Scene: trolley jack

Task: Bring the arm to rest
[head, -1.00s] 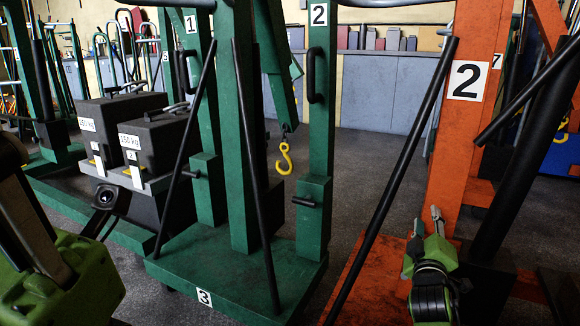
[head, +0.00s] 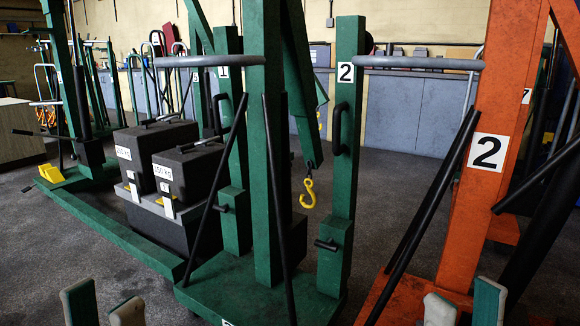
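A green hoist (head: 263,170) stands in the middle of the head view on a green base, with a yellow hook (head: 308,193) hanging free from its boom. A green post (head: 345,190) labelled 2 stands beside it. An orange hoist column (head: 490,160), also labelled 2, stands at the right with black bars leaning in front of it. My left gripper (head: 103,308) shows at the bottom left, two fingertips pointing up, apart and empty. My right gripper (head: 463,305) shows at the bottom right in front of the orange hoist, fingertips apart and empty. Both gripper bodies are below the picture.
Dark 150 kg weights (head: 188,170) sit behind the green hoist's left side. A green base rail (head: 110,235) runs along the floor at the left. Grey cabinets (head: 400,110) line the back wall.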

